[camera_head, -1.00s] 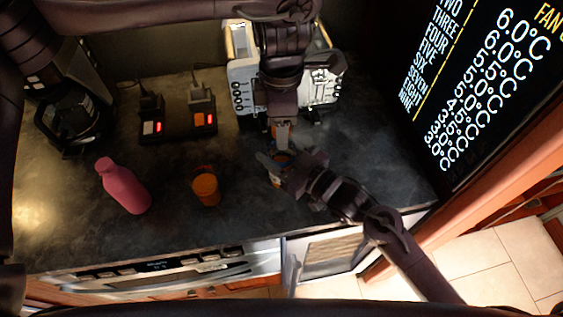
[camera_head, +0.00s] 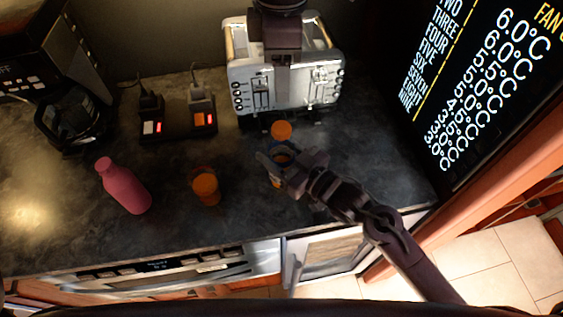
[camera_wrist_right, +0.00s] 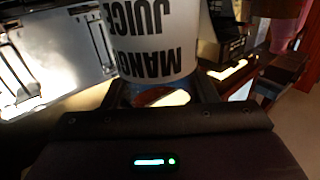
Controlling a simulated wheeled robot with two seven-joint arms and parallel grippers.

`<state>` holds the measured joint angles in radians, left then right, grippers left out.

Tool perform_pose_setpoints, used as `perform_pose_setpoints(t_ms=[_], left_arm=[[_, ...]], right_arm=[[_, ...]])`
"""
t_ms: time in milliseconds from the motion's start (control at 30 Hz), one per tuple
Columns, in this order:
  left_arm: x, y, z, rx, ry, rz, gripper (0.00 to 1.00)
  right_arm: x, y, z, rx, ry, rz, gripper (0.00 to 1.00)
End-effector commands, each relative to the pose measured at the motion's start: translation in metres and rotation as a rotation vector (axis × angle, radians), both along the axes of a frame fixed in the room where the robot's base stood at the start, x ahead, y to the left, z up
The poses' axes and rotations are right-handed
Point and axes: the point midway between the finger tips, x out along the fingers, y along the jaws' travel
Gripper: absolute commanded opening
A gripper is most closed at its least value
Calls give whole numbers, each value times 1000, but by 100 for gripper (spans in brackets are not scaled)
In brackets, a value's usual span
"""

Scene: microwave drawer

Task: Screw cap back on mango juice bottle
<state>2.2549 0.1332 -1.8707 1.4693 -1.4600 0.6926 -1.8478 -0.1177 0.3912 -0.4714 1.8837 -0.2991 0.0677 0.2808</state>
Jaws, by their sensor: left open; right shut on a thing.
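The mango juice bottle (camera_wrist_right: 155,38) shows its white label, with upside-down letters, close up in the right wrist view. My right gripper (camera_head: 281,161) is shut on the bottle in front of the toaster. The orange cap (camera_head: 281,130) shows at the bottle's top in the head view; how tightly it sits cannot be told. My left gripper (camera_head: 289,78) is open and apart from the cap, farther up the picture in front of the toaster. Its fingers are hard to make out against the toaster.
The white toaster (camera_head: 247,75) stands behind the bottle. A pink bottle (camera_head: 124,187) and an orange container (camera_head: 206,188) stand to the left on the dark counter (camera_head: 165,235).

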Motion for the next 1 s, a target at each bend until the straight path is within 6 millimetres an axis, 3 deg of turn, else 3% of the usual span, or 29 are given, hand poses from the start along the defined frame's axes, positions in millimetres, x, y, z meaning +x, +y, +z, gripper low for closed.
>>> perform_pose_setpoints(t_ms=[100,133,300,633,1000], left_arm=[[0,0,0,0,0,0,58],[0,0,0,0,0,0,58],[0,0,0,0,0,0,58],[0,0,-2,0,0,0,58],[0,0,-21,0,0,0,58]], right_arm=[[0,0,0,0,1,0,0],[0,0,0,0,1,0,56],[0,0,0,-1,1,0,78],[-3,-3,-2,-1,1,0,78],[-42,-47,-4,-3,3,1,78]])
